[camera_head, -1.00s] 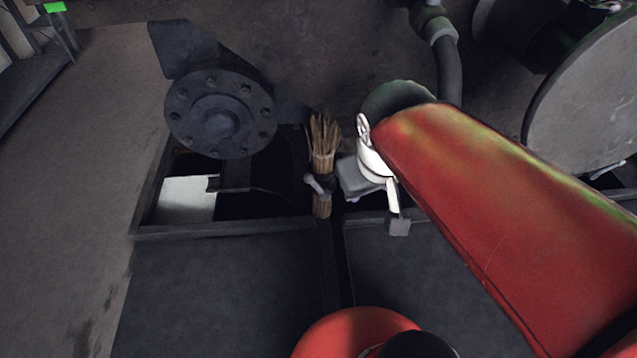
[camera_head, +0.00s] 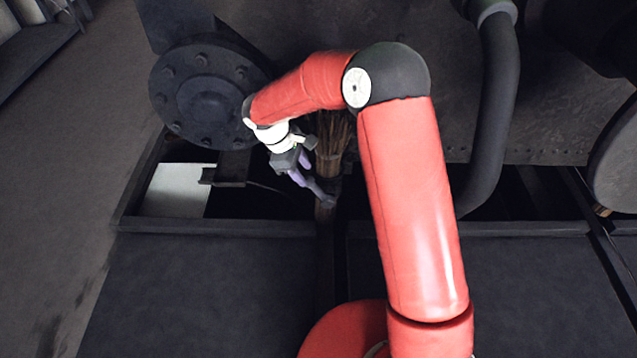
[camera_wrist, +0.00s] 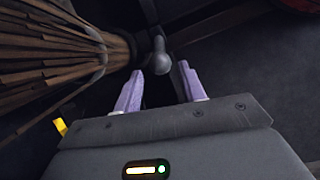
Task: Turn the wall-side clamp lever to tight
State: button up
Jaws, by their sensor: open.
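The clamp lever (camera_wrist: 161,57) is a grey arm with a rounded knob in the wrist view. It sits beside a bundle of brown twigs, a besom (camera_wrist: 55,62). In the head view the lever (camera_head: 326,194) is a small dark shape, partly hidden by my gripper (camera_head: 311,172). My gripper (camera_wrist: 160,72) is open, with its two purple fingers on either side of the knob's line. The knob shows between and just beyond the fingertips. I cannot tell whether they touch it. The clamp's jaw around the besom's shaft is mostly hidden.
A dark bolted flange (camera_head: 208,98) stands left of my gripper. A white sheet (camera_head: 178,190) lies in the tray-like recess below it. A thick curved pipe (camera_head: 495,110) stands to the right. The dark floor in front (camera_head: 200,290) is clear.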

aim_at(314, 187)
jog(key=shift+w+f, duration=0.15)
jog(key=shift+f, duration=0.35)
jog(key=b+x, duration=0.1)
jog(key=x, duration=0.6)
jog(key=shift+d+f, duration=0.25)
jog(key=shift+c, duration=0.4)
grip_shut()
